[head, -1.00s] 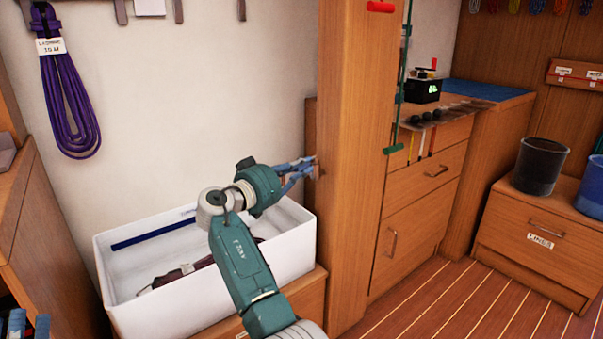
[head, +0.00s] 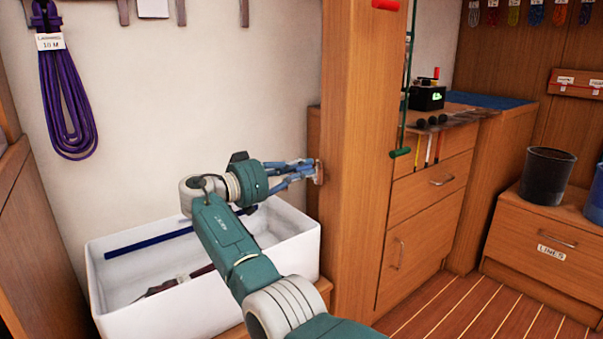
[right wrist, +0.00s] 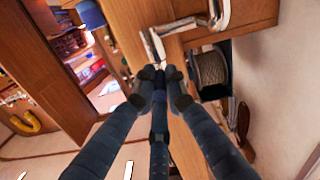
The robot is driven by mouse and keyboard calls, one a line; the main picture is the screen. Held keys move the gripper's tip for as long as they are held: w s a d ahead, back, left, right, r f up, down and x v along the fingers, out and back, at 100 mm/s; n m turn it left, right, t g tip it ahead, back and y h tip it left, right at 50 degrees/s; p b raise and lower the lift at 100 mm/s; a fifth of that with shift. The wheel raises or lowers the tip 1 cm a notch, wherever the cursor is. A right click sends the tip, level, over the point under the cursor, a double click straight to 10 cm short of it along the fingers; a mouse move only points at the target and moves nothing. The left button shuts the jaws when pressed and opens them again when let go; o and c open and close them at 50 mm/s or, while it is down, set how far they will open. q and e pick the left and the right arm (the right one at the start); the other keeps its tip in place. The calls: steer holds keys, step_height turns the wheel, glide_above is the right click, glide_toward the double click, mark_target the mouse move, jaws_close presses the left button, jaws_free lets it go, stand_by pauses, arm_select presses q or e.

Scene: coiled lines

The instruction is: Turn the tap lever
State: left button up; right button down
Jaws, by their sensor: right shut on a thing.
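My right gripper (head: 312,168) reaches in from below to the left face of the wooden post, its blue fingers closed at a small brownish piece there. In the right wrist view the dark fingers (right wrist: 161,73) come together at the end of a pale metal tap lever (right wrist: 156,45). A bent silver tap part (right wrist: 205,22) shows just beyond it, against wood. The fingertips hide the exact contact. The head view does not show the tap clearly. My left gripper is not in view.
The wooden post (head: 360,210) stands close beside my right gripper. A white bin (head: 130,310) with a blue strip and a dark bundle lies below. A purple coiled line (head: 68,100) hangs at left. Drawers (head: 430,185) and a dark bucket (head: 546,176) stand right. The striped floor is clear.

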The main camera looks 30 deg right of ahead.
steer(key=shift+f, duration=0.1)
steer(key=c, duration=1.8)
jaws_free()
steer(key=shift+o, duration=0.2)
steer(key=a, duration=1.2)
steer(key=shift+s, duration=0.35)
